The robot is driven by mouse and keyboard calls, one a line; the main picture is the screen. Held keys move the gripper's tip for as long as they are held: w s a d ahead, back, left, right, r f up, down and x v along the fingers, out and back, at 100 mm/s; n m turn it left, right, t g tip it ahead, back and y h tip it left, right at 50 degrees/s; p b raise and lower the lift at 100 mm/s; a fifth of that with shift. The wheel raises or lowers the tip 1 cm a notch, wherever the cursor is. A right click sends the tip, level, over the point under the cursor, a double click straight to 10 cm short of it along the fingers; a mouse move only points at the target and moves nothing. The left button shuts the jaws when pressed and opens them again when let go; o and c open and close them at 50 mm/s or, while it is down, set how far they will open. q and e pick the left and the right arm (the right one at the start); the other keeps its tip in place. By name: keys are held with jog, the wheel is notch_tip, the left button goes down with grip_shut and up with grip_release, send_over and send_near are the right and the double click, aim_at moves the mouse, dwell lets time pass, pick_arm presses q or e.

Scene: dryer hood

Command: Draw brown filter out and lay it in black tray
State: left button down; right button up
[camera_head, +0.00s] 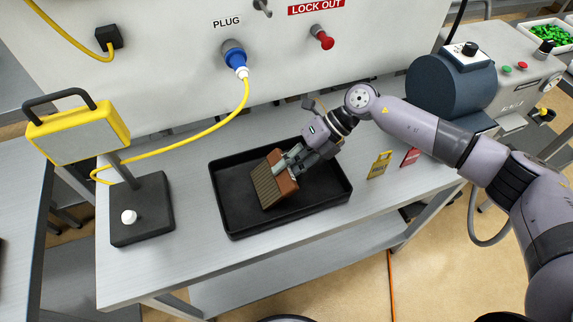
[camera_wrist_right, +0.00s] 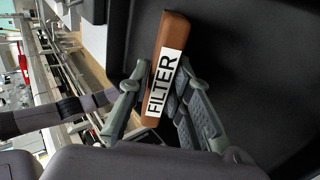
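The brown filter (camera_head: 269,187) is a block with a ribbed face and a brown frame. It is tilted over the black tray (camera_head: 328,203), within its rim as seen from the head; I cannot tell whether it touches the floor of the tray. My right gripper (camera_head: 290,164) has its fingers on the filter's edge. In the right wrist view the filter (camera_wrist_right: 165,70) shows a white "FILTER" label, and the fingers of the right gripper (camera_wrist_right: 153,105) lie on both sides of it. My left gripper is not in view.
A yellow lamp-like box (camera_head: 78,134) on a black base (camera_head: 143,212) stands left of the tray. A yellow cable (camera_head: 190,138) runs to the blue plug (camera_head: 235,56). Yellow (camera_head: 379,165) and red (camera_head: 410,156) tags lie right of the tray. A blue motor drum (camera_head: 450,88) stands at the right.

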jog(key=o, duration=0.5)
jog(key=shift+c, duration=0.2)
jog(key=v, duration=1.2)
jog(key=shift+s+a, duration=0.1)
